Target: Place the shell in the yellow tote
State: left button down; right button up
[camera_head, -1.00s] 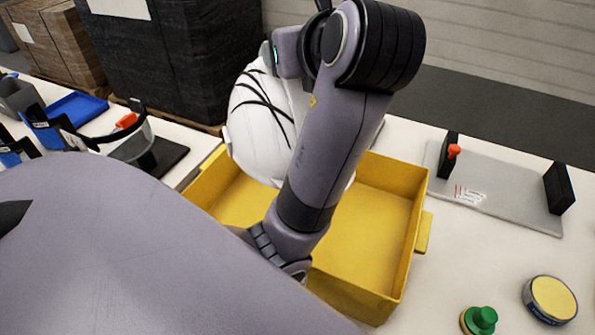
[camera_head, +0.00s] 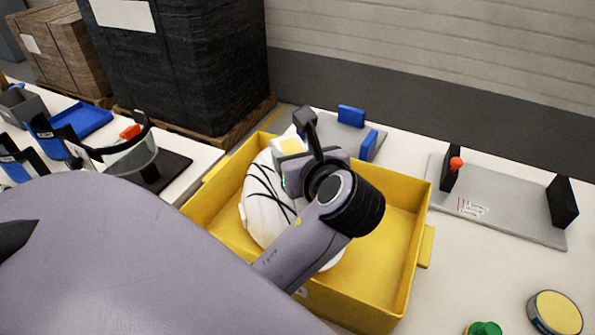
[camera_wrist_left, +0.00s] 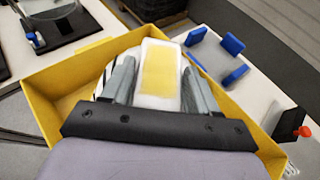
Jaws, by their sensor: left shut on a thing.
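The white helmet shell (camera_head: 262,205) with black curved stripes is inside the walls of the yellow tote (camera_head: 398,262), toward its left half. My left arm covers part of the shell, and I cannot tell whether the shell touches the tote floor. My left gripper (camera_head: 287,158) is over the shell. In the left wrist view my left gripper (camera_wrist_left: 158,88) has its fingers on both sides of a white piece with a yellow patch (camera_wrist_left: 159,66) on the shell, shut on it. The yellow tote (camera_wrist_left: 45,98) surrounds it there. My right gripper is not in view.
A grey plate with black blocks (camera_head: 500,205) lies right of the tote. A grey plate with blue blocks (camera_head: 345,132) is behind it. A round yellow-topped tin (camera_head: 555,312) and green knob (camera_head: 484,328) are at front right. A visor stand (camera_head: 150,160) stands left.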

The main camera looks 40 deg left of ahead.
pick_arm(q)
jog(key=shift+f, duration=2.15)
jog(key=shift+c, duration=1.4)
grip_release()
